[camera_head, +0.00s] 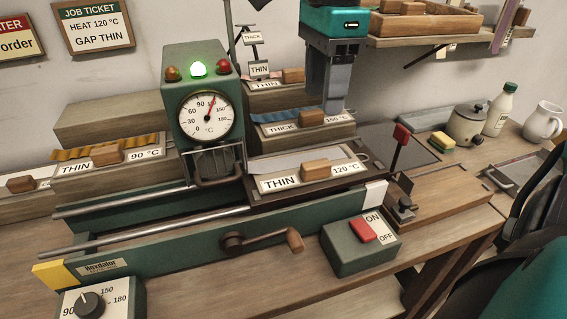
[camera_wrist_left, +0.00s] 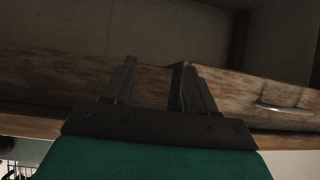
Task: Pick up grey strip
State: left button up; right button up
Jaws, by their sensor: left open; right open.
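The grey strip (camera_head: 278,163) lies flat in the tray labelled THIN 120 °C (camera_head: 252,187), near the middle of the head view, with its curled right end (camera_head: 348,153) showing. A wooden block (camera_head: 315,169) stands in front of it and hides part of it. My right gripper (camera_head: 328,106) points down above and behind the strip, in front of the blue strip's tray; it is open and appears empty. My left gripper (camera_wrist_left: 152,85) shows only in the left wrist view, open and empty, facing a wooden surface.
A green machine with a dial (camera_head: 204,113) stands left of the strip, its green lamp lit. A blue strip (camera_head: 285,114) lies behind and an orange strip (camera_head: 100,147) at left. A red-topped lever (camera_head: 401,135) rises at right. A crank (camera_head: 262,240) and a red switch (camera_head: 362,231) are in front.

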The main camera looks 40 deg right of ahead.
jog(key=b, duration=0.1)
send_over(323, 161)
jog(key=f, duration=0.7)
jog(key=shift+w+a+f, duration=0.2)
jog(key=shift+w+f, duration=0.05)
jog(key=f, duration=0.4)
jog(key=shift+s+d+f, duration=0.15)
jog(key=shift+s+f, duration=0.05)
jog(key=shift+s, duration=0.15)
jog(key=shift+f, duration=0.4)
grip_shut()
